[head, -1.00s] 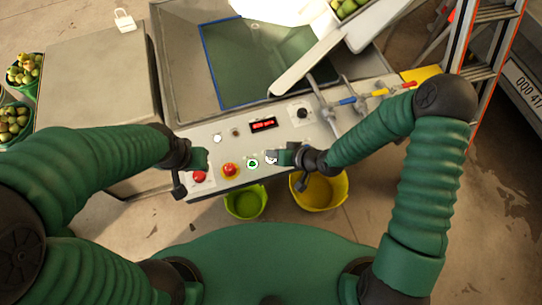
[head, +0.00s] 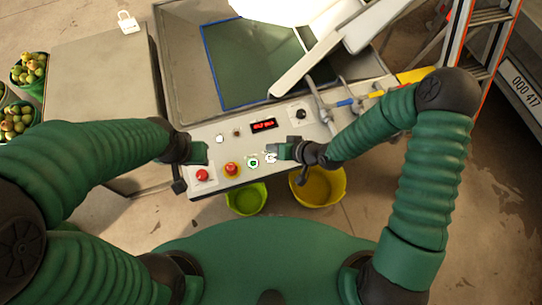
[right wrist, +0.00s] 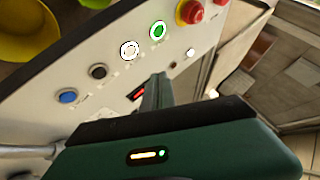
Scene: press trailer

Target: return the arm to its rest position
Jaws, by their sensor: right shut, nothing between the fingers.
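The press's control panel (head: 222,142) lies in front of me in the head view. My right gripper (head: 276,150) is shut and empty, over the panel near a white-ringed button (head: 271,158). In the right wrist view its fingers (right wrist: 157,82) are together in front of the panel, with the lit green button (right wrist: 158,31) and white button (right wrist: 129,50) beyond the tips. I cannot tell whether the fingers touch the panel. My left gripper (head: 202,152) is just above the red button (head: 202,175) in the picture; its fingers are too small to read.
A red button with a yellow collar (head: 231,169) and a red display (head: 263,125) are on the panel. A green bucket (head: 247,199) and a yellow bucket (head: 319,187) stand below its edge. Pipes with blue and yellow handles (head: 345,102) and a ladder (head: 455,35) are at right.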

